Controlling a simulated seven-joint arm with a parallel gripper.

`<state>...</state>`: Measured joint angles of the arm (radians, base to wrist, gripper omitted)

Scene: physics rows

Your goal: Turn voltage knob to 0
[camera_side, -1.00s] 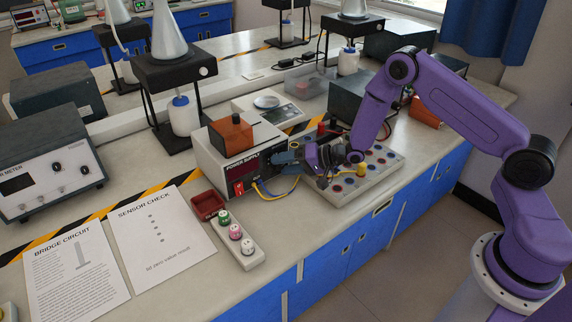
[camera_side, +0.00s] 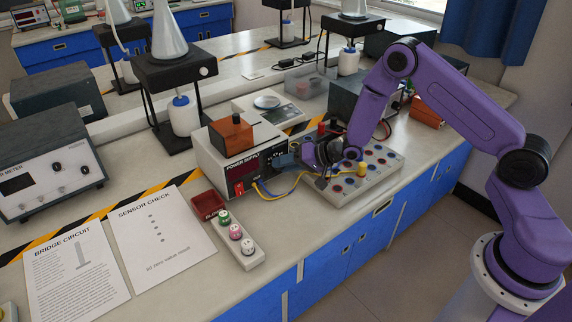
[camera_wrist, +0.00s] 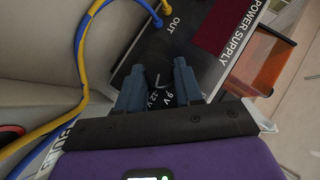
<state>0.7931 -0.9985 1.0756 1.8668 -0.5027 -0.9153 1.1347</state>
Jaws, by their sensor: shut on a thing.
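The power supply (camera_side: 213,157) is a white box with a black front panel and a dark red display, standing on the bench in the middle of the side view. In the wrist view its panel (camera_wrist: 150,52) fills the upper middle, with "OUT", "12 V" and "9 V" printed on it. My gripper (camera_side: 283,160) is at the right part of the panel. In the wrist view my gripper (camera_wrist: 160,85) has its two blue-grey fingers against the panel, shut on the voltage knob. The knob is mostly hidden between the fingers, so its setting cannot be read.
Blue and yellow cables (camera_side: 275,194) loop from the panel close beside my gripper. A board with several terminals (camera_side: 350,185) stands to the right. An orange box (camera_side: 231,134) sits on top of the supply.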

